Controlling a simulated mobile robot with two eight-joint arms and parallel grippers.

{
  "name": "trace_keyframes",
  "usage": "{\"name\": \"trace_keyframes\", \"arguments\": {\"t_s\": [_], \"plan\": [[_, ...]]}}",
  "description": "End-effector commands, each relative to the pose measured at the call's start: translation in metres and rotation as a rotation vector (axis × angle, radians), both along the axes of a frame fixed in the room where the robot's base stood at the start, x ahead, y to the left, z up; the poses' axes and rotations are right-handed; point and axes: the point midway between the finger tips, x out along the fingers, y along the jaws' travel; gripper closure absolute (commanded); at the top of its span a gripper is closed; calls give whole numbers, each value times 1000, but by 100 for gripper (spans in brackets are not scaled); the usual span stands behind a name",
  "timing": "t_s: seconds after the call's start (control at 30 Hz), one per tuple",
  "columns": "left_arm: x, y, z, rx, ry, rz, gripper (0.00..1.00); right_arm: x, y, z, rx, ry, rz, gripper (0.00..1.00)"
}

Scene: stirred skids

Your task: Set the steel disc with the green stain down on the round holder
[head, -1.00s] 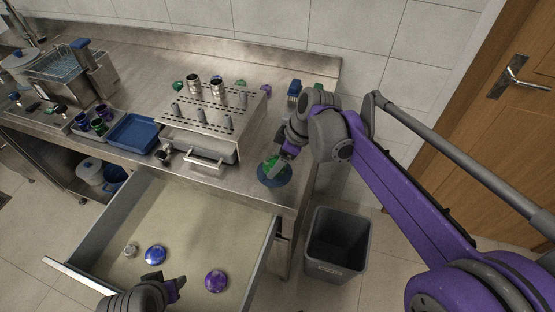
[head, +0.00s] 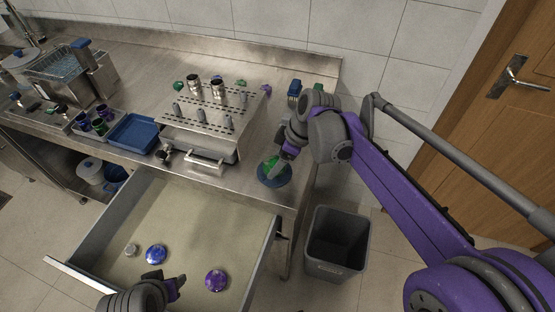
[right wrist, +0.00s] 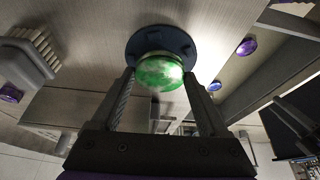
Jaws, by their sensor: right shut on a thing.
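The steel disc with the green stain (right wrist: 160,71) is between the fingers of my right gripper (right wrist: 158,82), which is shut on it. In the head view the disc (head: 270,162) is partly hidden by my right gripper (head: 279,160). The round holder (head: 275,179) is dark blue and stands at the counter's right front corner. In the right wrist view the holder (right wrist: 161,38) shows right behind the disc; I cannot tell whether they touch. My left gripper (head: 165,280) is over the open drawer, its fingers apart and empty.
The open drawer (head: 190,215) holds a blue-stained disc (head: 156,254), a purple-stained disc (head: 216,281) and a small metal piece (head: 131,250). A perforated steel rack (head: 212,115) stands left of the holder. A grey bin (head: 337,243) stands on the floor at right.

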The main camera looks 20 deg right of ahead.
Motion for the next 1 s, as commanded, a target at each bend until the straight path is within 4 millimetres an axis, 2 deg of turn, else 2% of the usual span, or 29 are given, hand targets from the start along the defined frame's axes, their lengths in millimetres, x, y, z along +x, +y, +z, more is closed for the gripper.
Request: {"name": "trace_keyframes", "arguments": {"t_s": [1.0], "plan": [[-1,0,-5,0,2,0,50,0,0,-10,0,0,0,94]]}}
